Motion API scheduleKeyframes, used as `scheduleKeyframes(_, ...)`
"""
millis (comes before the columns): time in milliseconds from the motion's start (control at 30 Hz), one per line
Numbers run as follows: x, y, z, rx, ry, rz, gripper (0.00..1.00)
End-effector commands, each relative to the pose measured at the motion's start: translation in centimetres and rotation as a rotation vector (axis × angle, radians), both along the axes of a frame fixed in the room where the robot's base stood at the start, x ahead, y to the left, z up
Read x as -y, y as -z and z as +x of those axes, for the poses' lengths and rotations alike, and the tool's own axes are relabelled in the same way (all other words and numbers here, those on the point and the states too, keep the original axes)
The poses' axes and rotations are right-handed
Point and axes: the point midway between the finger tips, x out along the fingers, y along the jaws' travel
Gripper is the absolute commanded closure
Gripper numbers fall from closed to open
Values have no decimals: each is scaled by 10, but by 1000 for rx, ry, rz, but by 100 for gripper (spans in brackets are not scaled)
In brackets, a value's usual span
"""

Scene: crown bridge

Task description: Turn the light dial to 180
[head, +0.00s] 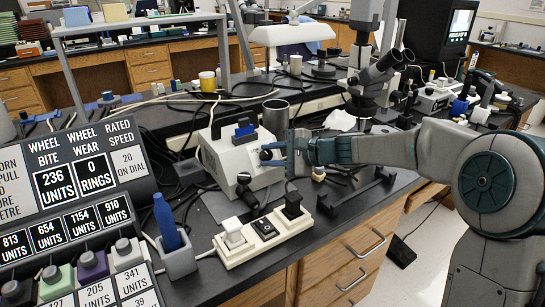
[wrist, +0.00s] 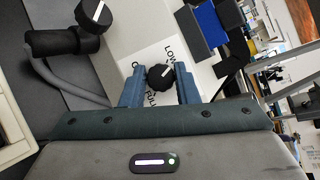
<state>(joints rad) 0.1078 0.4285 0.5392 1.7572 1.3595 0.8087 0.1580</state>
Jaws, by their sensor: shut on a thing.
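A small black dial (wrist: 160,77) with a white pointer line sits on the white, printed face of a pale box (head: 236,160). The print around it reads "LOW" and "FULL", partly covered. In the wrist view the pointer slants toward the upper right. My gripper (wrist: 161,86) has one blue finger on each side of the dial and is shut on it. In the head view my gripper (head: 275,153) reaches the box's front from the right, and its fingers partly cover the dial (head: 265,155).
A second black knob (wrist: 90,12) with a white mark is close by. A power strip (head: 264,235) with plugs lies in front of the box. A blue marker (head: 166,222) stands in a holder. A readout console (head: 75,190) fills the left. A microscope (head: 375,75) stands behind.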

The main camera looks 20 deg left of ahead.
Motion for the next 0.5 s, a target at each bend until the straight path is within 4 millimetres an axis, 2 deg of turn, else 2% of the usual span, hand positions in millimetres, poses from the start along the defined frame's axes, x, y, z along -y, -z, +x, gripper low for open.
scheduleKeyframes(267, 0, 1, 0, -1, -1, -2, 95)
scheduleKeyframes(300, 0, 1, 0, -1, -2, -2, 61)
scheduleKeyframes(333, 0, 1, 0, -1, -2, -2, 53)
scheduleKeyframes(500, 0, 1, 0, 0, -1, -2, 50)
